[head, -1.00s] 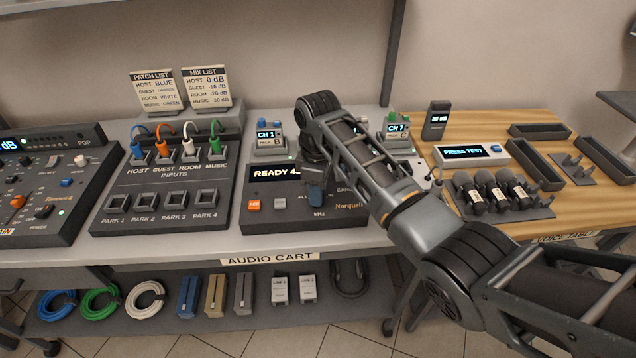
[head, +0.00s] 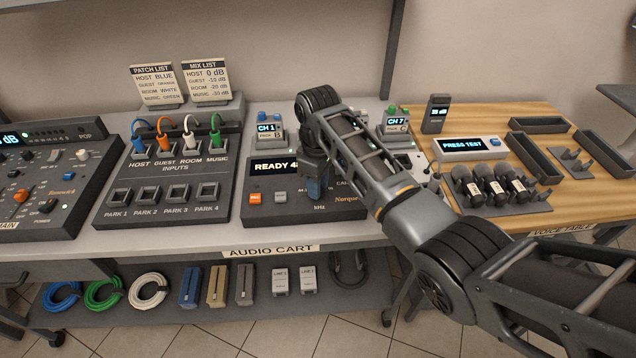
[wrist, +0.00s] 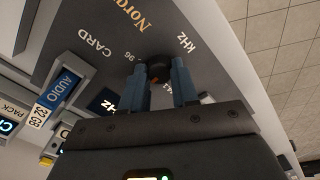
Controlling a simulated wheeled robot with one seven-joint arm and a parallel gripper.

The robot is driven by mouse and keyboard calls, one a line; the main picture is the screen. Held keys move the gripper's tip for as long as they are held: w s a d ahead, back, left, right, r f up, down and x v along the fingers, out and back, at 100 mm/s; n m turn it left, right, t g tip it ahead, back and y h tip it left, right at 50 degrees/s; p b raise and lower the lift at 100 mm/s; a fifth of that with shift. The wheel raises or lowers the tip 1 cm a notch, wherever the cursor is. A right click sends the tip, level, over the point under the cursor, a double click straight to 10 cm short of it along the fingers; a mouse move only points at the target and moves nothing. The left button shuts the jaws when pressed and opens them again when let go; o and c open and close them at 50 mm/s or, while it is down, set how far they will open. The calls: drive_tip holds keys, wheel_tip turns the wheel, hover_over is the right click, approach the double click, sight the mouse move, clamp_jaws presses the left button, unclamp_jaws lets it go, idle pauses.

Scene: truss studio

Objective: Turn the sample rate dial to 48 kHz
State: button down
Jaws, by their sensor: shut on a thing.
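The dark recorder (head: 262,212) lies on the cart top, with a lit display (head: 273,167) that reads "READY 4" before my arm hides the rest. My gripper (head: 318,192) points down over its right part, just above the "kHz" mark. In the wrist view the small dark sample rate dial (wrist: 158,71) sits between the two blue fingers of my gripper (wrist: 162,82), which are shut on it. A "96" mark shows beside the dial. The other rate marks are partly covered, and the dial's exact pointing is unclear.
A patch panel (head: 165,205) with coloured plugs stands left of the recorder. Belt packs (head: 268,131) stand behind it. A wooden table (head: 465,142) with microphones is at the right. An orange and a grey button sit at the recorder's front left.

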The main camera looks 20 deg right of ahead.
drive_tip(key=c, duration=0.8)
unclamp_jaws()
drive_tip(key=shift+c, duration=0.2)
drive_tip(key=shift+r+b, duration=0.5)
drive_tip(key=shift+r, duration=3.4)
drive_tip(key=shift+s, duration=0.1)
